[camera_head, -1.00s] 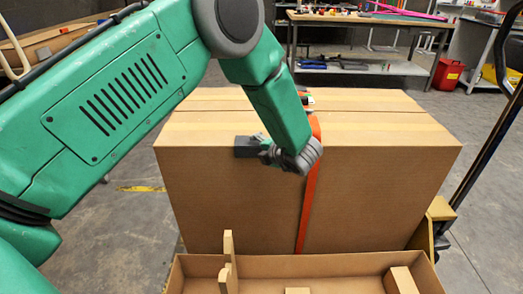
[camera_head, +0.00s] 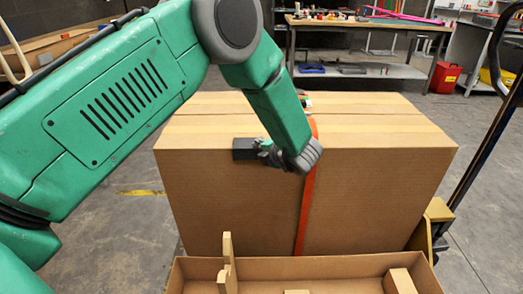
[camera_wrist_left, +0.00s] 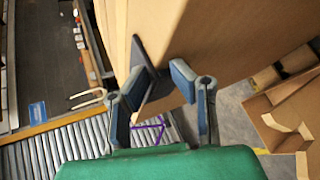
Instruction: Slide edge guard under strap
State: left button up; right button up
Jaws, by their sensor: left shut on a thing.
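A black edge guard (camera_head: 244,149) is at the upper front edge of a large cardboard box (camera_head: 230,200). It also shows as a dark plate in the left wrist view (camera_wrist_left: 142,58). My left gripper (camera_head: 268,153) is shut on the edge guard, with its fingers partly hidden by my wrist. An orange strap (camera_head: 307,205) runs over the box top and down the front face, just right of the guard. The guard's visible end is left of the strap and apart from it. My wrist covers the strap at the box edge. My right gripper is not in view.
An open cardboard tray (camera_head: 330,265) with upright pieces stands in front of the box. A pallet jack handle (camera_head: 480,150) rises at the right. A roller conveyor (camera_wrist_left: 50,150) shows in the left wrist view.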

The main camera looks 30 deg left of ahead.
pick_arm(q)
jog(key=shift+o, duration=0.4)
jog(key=shift+w+d+f, duration=0.25)
jog(key=shift+d+f, duration=0.15)
jog(key=shift+d, duration=0.15)
jog(key=shift+o, duration=0.3)
jog(key=shift+w+d, duration=0.25)
jog(key=shift+d, duration=0.1)
jog(key=shift+w+d+b, duration=0.2)
jog(key=shift+w+d, duration=0.15)
jog(key=shift+d, duration=0.3)
jog(key=shift+w+d+b, duration=0.15)
jog(key=shift+w+d, duration=0.15)
jog(key=shift+d, duration=0.3)
jog(key=shift+c, duration=0.4)
jog(key=shift+w+d+b, duration=0.25)
jog(key=shift+w+d, duration=0.2)
jog(key=shift+d, duration=0.25)
jog(key=shift+w+d+b, duration=0.2)
jog(key=shift+w+d, duration=0.2)
jog(key=shift+d, duration=0.35)
jog(key=shift+w+d+b, duration=0.25)
jog(key=shift+w+d, duration=0.2)
jog(key=shift+d, duration=0.25)
jog(key=o, duration=1)
jog(key=shift+w+f, duration=0.1)
jog(key=shift+c, duration=0.2)
jog(key=shift+a+r, duration=0.15)
jog(key=shift+r, duration=0.1)
